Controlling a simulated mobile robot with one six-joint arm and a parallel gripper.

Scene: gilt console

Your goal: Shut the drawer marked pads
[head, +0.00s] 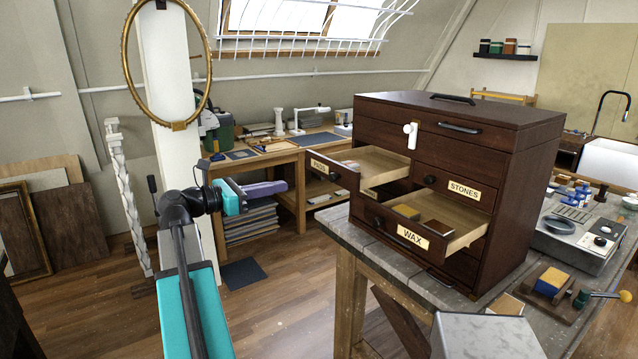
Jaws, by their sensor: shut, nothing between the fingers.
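A dark wooden drawer chest (490,150) stands on a grey-topped bench. The drawer marked STONES (464,190) is shut. Another pale label (370,193) is partly hidden between the open drawers. My gripper (284,187), with purple fingers, is shut and empty, left of the upper left drawer's front and apart from it in the picture.
The bench top (345,232) has a narrow bare strip left of the chest. A grey box (485,336) stands at the near edge. A grey machine (580,240) and a blue-yellow block (551,281) lie to the right. A wooden workbench (300,165) stands behind my gripper.

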